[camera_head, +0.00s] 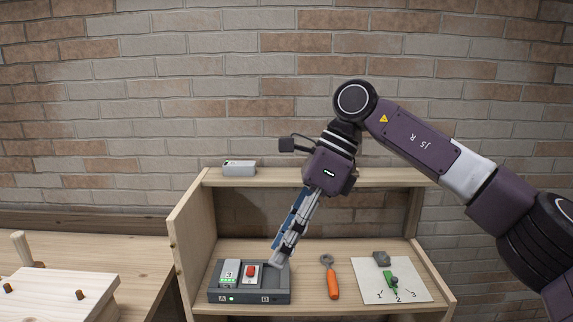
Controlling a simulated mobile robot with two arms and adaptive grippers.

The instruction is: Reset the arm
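My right arm reaches in from the right, across the brick wall. Its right gripper (279,257) points down and to the left, with the fingertips at the right part of a dark tray (250,299). The fingers lie close together and are seen partly from the side, so I cannot tell whether they are shut. I cannot tell whether the tips touch the tray or hold anything. The tray has a grey block marked 3 (229,272) on the left and a red button block (250,272) beside it. My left gripper is out of view.
A wooden shelf box (190,235) surrounds the work area, with a small grey device (239,168) on its top board. An orange-handled tool (332,283) and a numbered white board (365,285) lie right of the tray. A pegged wooden block (55,297) stands left.

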